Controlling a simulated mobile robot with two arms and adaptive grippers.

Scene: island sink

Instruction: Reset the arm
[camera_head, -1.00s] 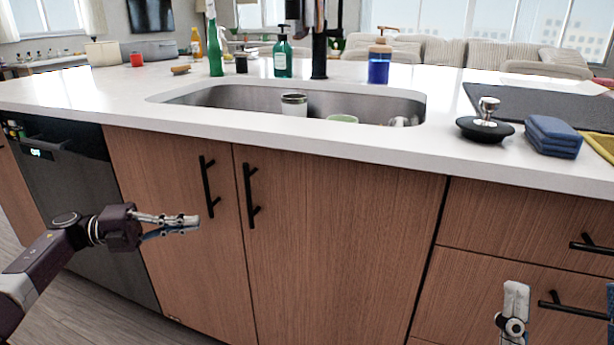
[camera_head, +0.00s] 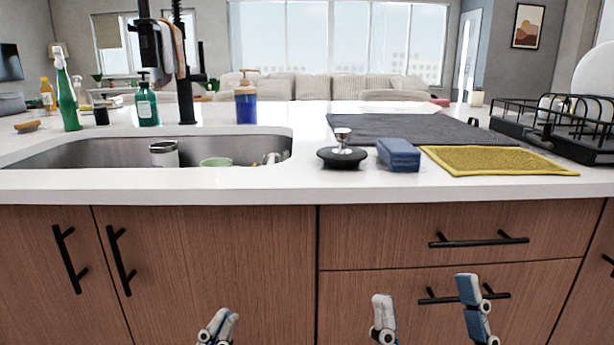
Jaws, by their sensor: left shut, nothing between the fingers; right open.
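My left gripper (camera_head: 218,327) shows at the bottom edge of the head view, in front of the cabinet doors. Its fingers are together and hold nothing. My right gripper (camera_head: 429,308) shows at the bottom right, in front of the lower drawer (camera_head: 540,300). Its two fingers are wide apart with nothing between them. Both grippers are below the countertop's height in the picture and apart from the objects on it. My arms behind the fingers are out of the frame.
The white countertop (camera_head: 300,190) holds a sink (camera_head: 100,152) with a cup (camera_head: 163,154) and a green bowl (camera_head: 215,162). A black stopper (camera_head: 342,157), blue sponge (camera_head: 398,154), yellow cloth (camera_head: 495,160) and black dish rack (camera_head: 545,135) stand right. Drawer handles (camera_head: 478,241) stick out.

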